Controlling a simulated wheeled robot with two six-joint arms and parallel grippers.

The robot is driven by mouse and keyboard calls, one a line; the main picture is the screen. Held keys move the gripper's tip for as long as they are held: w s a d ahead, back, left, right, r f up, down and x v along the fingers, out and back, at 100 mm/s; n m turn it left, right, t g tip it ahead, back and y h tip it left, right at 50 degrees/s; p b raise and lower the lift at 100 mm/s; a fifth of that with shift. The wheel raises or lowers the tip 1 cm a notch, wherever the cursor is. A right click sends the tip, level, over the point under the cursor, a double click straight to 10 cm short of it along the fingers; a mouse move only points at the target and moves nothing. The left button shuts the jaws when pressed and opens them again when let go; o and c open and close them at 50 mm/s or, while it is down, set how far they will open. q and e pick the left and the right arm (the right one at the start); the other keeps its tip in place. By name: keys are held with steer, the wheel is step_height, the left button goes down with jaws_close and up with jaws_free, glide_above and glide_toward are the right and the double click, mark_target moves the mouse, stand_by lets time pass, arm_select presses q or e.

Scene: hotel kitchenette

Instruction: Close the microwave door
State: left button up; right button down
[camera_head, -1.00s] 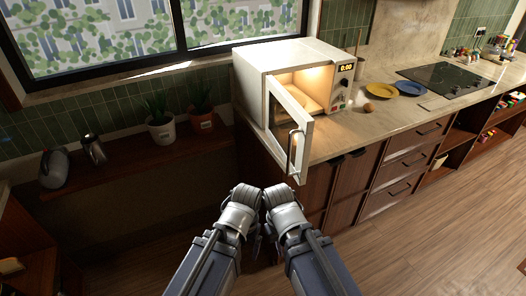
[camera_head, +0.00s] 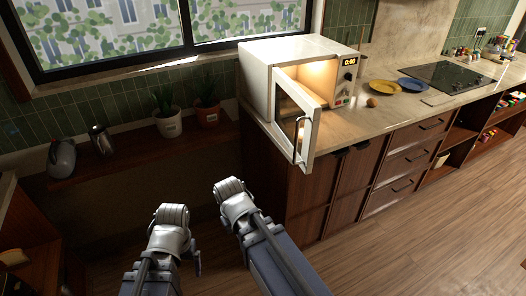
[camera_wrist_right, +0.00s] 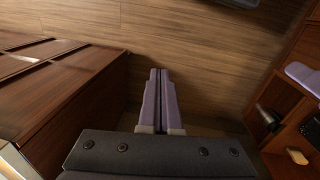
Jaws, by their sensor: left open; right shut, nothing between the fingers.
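The white microwave (camera_head: 262,65) stands on the counter with its interior lit. Its door (camera_head: 309,143) is swung open toward me, hinged on the left, with a dark handle (camera_head: 299,131) on its outer face. The cavity appears empty. My left gripper (camera_head: 197,264) is open, low in front of the cabinets and apart from the door; mostly only its wrist shows. My right arm ends below and left of the door, not touching it. The right gripper (camera_wrist_right: 159,74) shows in the right wrist view, its fingers together and empty, pointing toward the floor.
The counter edge (camera_head: 340,148) runs under the door, above wooden cabinets. Potted plants (camera_head: 168,124) stand on the left ledge. The floor (camera_head: 430,235) at right is clear.

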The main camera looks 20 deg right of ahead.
steer(key=w+d+r+h+b, duration=0.2)
steer(key=w+d+r+h, duration=0.1)
steer(key=w+d+h, duration=0.55)
steer(key=w+a+r+t+h, duration=0.1)
steer(key=w+r+t+h, duration=0.2)
steer(key=r, duration=0.5)
steer(key=w+a+r+h, duration=0.2)
steer(key=w+r+h, duration=0.25)
steer(key=r, duration=0.35)
steer(key=s+d, duration=0.1)
steer(key=d, duration=1.2)
steer(key=shift+d, duration=0.35)
steer(key=shift+s+r, duration=0.1)
